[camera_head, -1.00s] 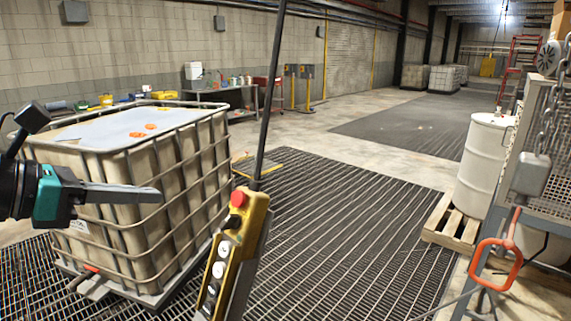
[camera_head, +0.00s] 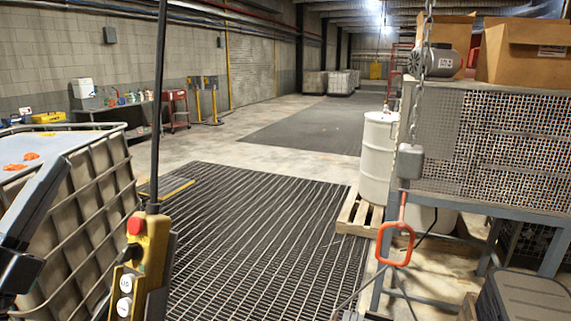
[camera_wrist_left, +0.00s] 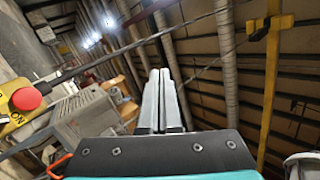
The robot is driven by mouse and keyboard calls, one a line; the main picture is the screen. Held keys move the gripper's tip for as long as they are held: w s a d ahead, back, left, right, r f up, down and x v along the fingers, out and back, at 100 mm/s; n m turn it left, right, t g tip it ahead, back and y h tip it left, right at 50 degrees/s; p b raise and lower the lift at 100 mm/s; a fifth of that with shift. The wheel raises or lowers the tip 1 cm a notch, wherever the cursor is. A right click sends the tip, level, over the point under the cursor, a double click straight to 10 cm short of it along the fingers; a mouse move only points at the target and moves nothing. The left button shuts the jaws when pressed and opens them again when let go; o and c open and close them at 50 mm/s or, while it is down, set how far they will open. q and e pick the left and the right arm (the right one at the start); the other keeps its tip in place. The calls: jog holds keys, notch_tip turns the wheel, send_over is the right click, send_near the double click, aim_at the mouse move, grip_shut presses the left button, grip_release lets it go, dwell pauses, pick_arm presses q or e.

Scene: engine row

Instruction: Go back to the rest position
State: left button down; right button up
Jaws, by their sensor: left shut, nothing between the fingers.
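My left gripper (camera_head: 52,176) is at the left edge of the head view, in front of the caged white tank (camera_head: 105,190). Its grey fingers point up and slightly right, and the dark wrist is partly cut off by the frame edge. In the left wrist view, the two fingers (camera_wrist_left: 159,78) lie side by side, shut with nothing between them, and point up toward the ceiling. My right gripper is in neither view.
A yellow control pendant (camera_head: 146,250) with a red button hangs on a dark pole just right of my left gripper. Dark floor grating (camera_head: 255,235) lies open ahead. A white drum (camera_head: 378,155) on a pallet and a mesh-sided bench (camera_head: 500,140) stand right.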

pick_arm(q)
jog(key=a+f+n+g+y, duration=0.2)
jog(key=f+n+g+y, duration=0.4)
jog(key=f+n, duration=0.5)
jog(key=a+f+n+g+y, duration=0.2)
jog(key=f+n+g+y, duration=0.2)
jog(key=f+n+y, duration=0.7)
jog(key=s+d+f+m+g+h, duration=0.1)
jog(key=s+d+f+g+h, duration=0.45)
jog(key=s+d+f, duration=0.4)
jog(key=s+d+f+g+h, duration=0.5)
jog(key=s+d+f+g, duration=0.1)
jog(key=f, duration=0.7)
notch_tip(320, 180, down, 27)
jog(key=s+b, duration=0.1)
jog(key=b, duration=0.6)
jog(key=s+a+f+g+b, duration=0.1)
jog(key=s+f+b, duration=0.2)
jog(key=s+f, duration=0.5)
jog(key=s+a+f+g+b, duration=0.1)
jog(key=s+a+f+b, duration=0.1)
jog(key=s+f, duration=0.6)
notch_tip(320, 180, down, 5)
jog(key=shift+f+m+y+b, duration=0.2)
jog(key=shift+m+y+b, duration=0.15)
jog(key=shift+b, duration=0.55)
